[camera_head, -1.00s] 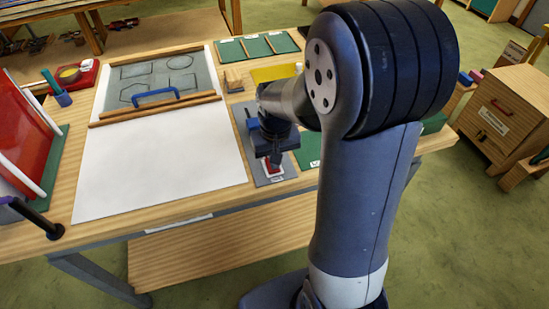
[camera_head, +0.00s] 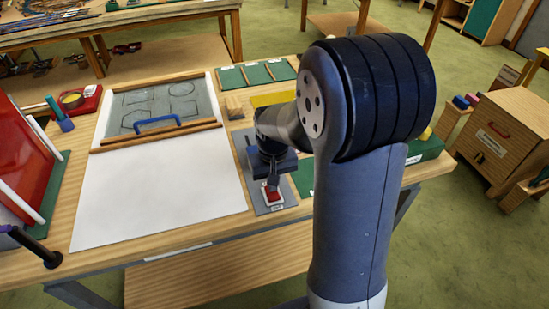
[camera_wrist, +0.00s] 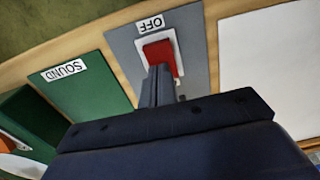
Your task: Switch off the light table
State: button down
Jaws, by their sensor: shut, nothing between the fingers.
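A red rocker switch (camera_wrist: 161,56) in a white frame sits on a grey panel (camera_wrist: 122,45) with a label reading OFF (camera_wrist: 149,26). The switch also shows in the head view (camera_head: 271,193), at the near end of the grey strip on the table. My gripper (camera_wrist: 162,75) is shut and empty, its fingertips at the near edge of the red switch; I cannot tell whether they touch it. In the head view my gripper (camera_head: 272,184) points down just above the switch. The light table's white surface (camera_head: 160,195) lies left of the panel.
A green panel labelled SOUND (camera_wrist: 90,85) is beside the grey one. A drawing sheet with a blue handle (camera_head: 157,122) and wooden bars lies at the back. A red panel in a rack (camera_head: 22,150) stands at the left.

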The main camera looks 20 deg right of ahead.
notch_tip(320, 180, up, 14)
jog(key=s+p, duration=0.1)
jog(key=shift+s+f, duration=0.15)
jog(key=shift+f, duration=0.05)
send_over(275, 194)
jog(key=f, duration=0.8)
jog(key=shift+w+f+p, duration=0.2)
jog(key=shift+f+p, duration=0.05)
jog(key=shift+p, duration=0.05)
jog(key=shift+w+f+g, duration=0.5)
jog(key=shift+f+g, duration=0.25)
jog(key=shift+g, duration=0.35)
notch_tip(275, 194, up, 8)
jog(key=w, duration=0.1)
jog(key=shift+w+b, duration=0.3)
jog(key=shift+b, duration=0.1)
